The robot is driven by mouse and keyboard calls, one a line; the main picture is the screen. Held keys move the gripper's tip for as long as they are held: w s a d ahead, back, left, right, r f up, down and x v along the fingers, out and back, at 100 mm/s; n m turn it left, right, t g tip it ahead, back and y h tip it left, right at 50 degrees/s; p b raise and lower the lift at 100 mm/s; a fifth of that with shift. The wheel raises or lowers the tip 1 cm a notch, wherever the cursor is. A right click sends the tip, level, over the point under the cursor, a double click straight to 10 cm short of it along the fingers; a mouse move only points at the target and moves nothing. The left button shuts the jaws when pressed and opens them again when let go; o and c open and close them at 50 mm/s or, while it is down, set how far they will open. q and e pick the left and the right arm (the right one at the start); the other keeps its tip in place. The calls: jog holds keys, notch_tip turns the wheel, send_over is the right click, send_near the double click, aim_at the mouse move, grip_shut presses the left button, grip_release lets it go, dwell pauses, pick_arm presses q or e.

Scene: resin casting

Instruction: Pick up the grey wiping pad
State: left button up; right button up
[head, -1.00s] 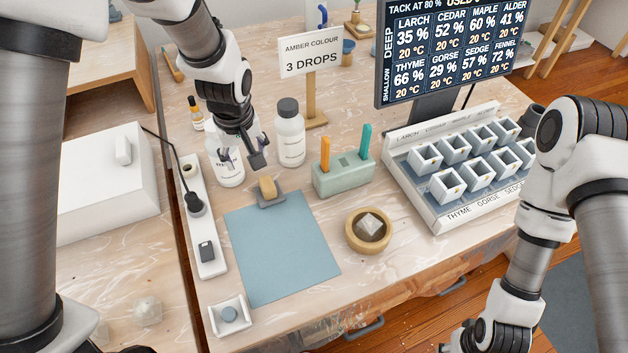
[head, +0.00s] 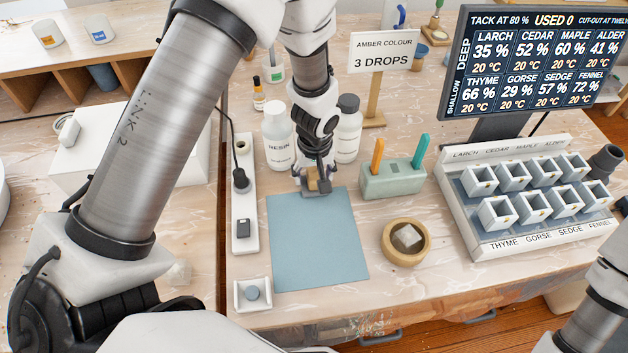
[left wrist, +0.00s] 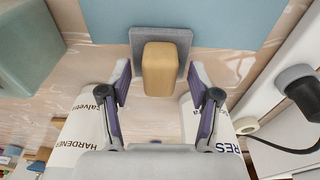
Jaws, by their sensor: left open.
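The grey wiping pad (head: 325,193) lies flat at the top edge of the blue mat, with a tan block on top as its grip. In the left wrist view the pad (left wrist: 146,36) is a grey square behind the tan block (left wrist: 160,70). My left gripper (head: 316,180) is over the pad and partly hides it in the head view. In the left wrist view its open fingers (left wrist: 160,80) stand on both sides of the block, with a gap on each side. How far the fingertips are above the pad is hard to tell. My right gripper is out of view.
The resin bottle (head: 278,138) and the hardener bottle (head: 348,128) stand close behind the gripper. A green holder (head: 392,184) with two upright tools is to the right. The blue mat (head: 318,245) is bare. A white power strip (head: 243,205) lies to the left.

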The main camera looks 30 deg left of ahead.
aim_at(314, 174)
pick_arm(q)
grip_shut()
notch_tip(314, 174, up, 10)
jog(key=shift+r+p, duration=0.1)
jog(key=shift+p, duration=0.35)
jog(key=c, duration=1.1)
grip_release()
